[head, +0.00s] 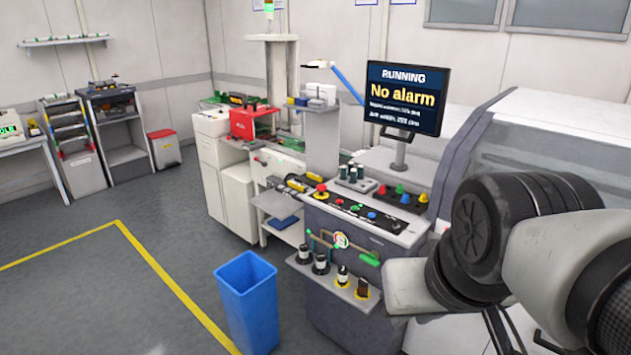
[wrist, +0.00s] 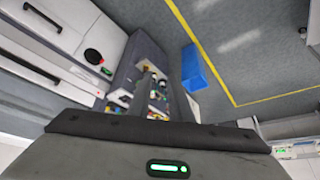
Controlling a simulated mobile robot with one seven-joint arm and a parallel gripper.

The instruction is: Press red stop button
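A red mushroom-shaped button (head: 321,188) on a yellow base sits at the left end of the dark control panel (head: 345,208) on the machine's console. A round black and red knob (wrist: 93,56) shows on a pale surface in the wrist view; I cannot tell whether it is the same button. My gripper (wrist: 180,132) appears as a wide dark body across the bottom of the wrist view, apart from the console. My arm fills the right side of the head view.
A monitor (head: 405,97) above the console reads "RUNNING" and "No alarm". A shelf of small bottles (head: 340,278) juts from the console front. A blue bin (head: 248,300) stands on the floor to its left. The floor inside the yellow line (head: 170,280) is clear.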

